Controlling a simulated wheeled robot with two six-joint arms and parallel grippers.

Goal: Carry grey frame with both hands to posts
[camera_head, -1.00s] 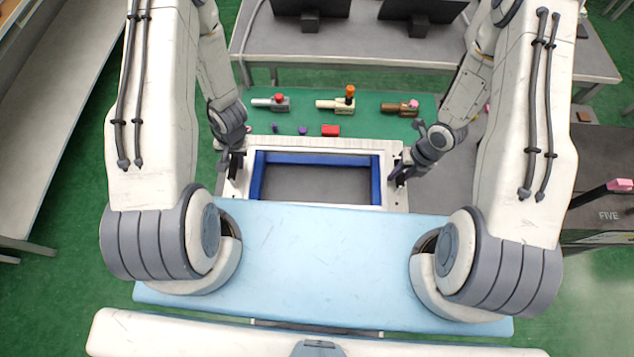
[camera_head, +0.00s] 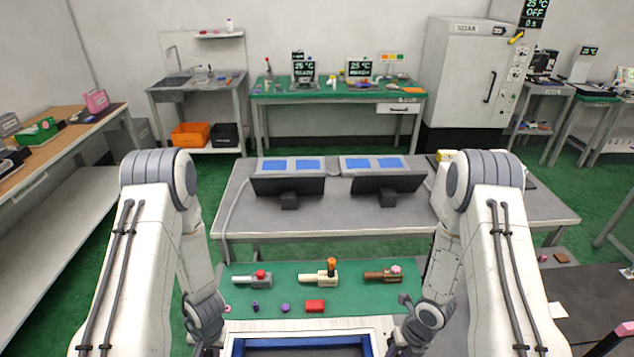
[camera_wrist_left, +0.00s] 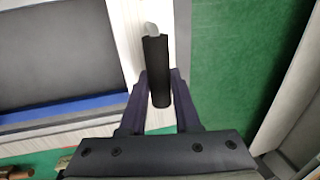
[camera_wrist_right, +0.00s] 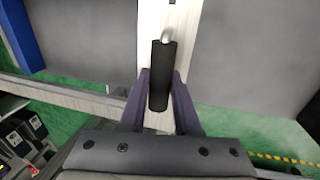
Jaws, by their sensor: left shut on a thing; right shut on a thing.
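The frame (camera_head: 290,325) has a pale grey-white rim and blue bars (camera_head: 303,342) along its inner side. Only its far part shows at the bottom of the head view. My left gripper (camera_wrist_left: 160,88) is shut on an upright black handle (camera_wrist_left: 156,65) on one side rim. My right gripper (camera_wrist_right: 160,88) is shut on a matching black handle (camera_wrist_right: 161,65) on the opposite rim. In the head view both grippers are at the bottom edge, largely cut off. I cannot make out any posts.
A green mat (camera_head: 290,272) just beyond the frame carries a grey fixture (camera_head: 252,281), a cream fixture (camera_head: 318,278), a brown fixture (camera_head: 383,275) and a red block (camera_head: 315,306). A grey desk (camera_head: 400,215) with two monitors stands behind. A dark surface (camera_head: 590,290) lies at right.

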